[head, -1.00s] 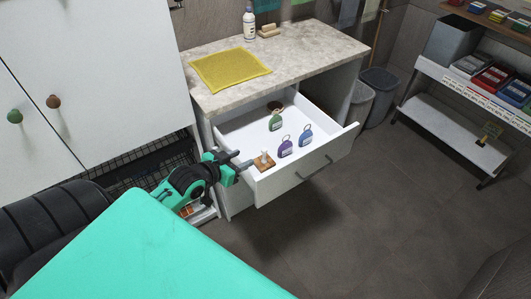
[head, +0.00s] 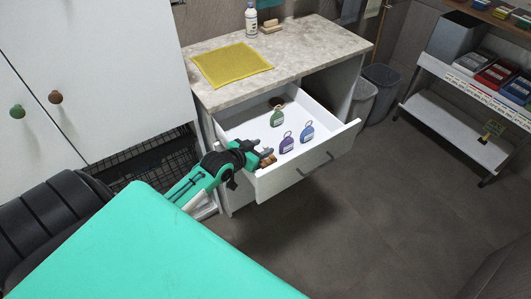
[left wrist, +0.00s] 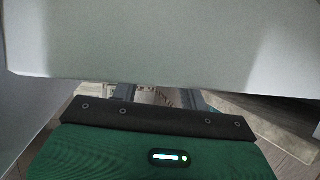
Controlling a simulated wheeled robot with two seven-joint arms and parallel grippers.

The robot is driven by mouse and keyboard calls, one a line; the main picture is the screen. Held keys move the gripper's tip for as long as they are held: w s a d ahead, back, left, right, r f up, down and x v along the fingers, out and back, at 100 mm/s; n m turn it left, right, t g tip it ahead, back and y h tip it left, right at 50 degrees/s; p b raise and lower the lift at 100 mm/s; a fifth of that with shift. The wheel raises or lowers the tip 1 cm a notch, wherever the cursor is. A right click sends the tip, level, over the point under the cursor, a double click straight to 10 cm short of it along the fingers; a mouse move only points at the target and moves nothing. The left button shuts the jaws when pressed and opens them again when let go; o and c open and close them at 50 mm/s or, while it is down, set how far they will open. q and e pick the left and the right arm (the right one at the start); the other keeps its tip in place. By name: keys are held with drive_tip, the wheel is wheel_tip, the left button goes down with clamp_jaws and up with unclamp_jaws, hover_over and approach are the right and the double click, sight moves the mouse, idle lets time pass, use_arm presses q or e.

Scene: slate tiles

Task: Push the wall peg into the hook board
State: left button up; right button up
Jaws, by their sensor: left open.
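A small brown wooden board (head: 269,161), which looks like the hook board, lies in the front left corner of the open drawer. The pale wall peg that stood on it earlier is hidden behind my gripper in the head view. My left gripper (head: 266,153) has its open jaws at the board, over the drawer's left side; I cannot tell whether it touches the peg. In the left wrist view my open fingers (left wrist: 160,97) are mostly hidden by a broad pale surface, and the peg cannot be made out. My right gripper is in neither view.
The white drawer (head: 335,143) also holds a green tag (head: 277,118), a purple tag (head: 286,145), a blue tag (head: 307,132) and a dark round thing (head: 276,101) at the back. The stone countertop (head: 310,48) overhangs the drawer's rear. Floor is free at right.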

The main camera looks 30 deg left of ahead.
use_arm(q)
drive_tip(key=x, duration=0.4)
drive_tip(key=shift+w+d+f, duration=0.15)
drive_tip(key=shift+d+f, duration=0.05)
drive_tip(key=shift+f, duration=0.15)
clamp_jaws()
drive_tip(key=shift+r, duration=0.1)
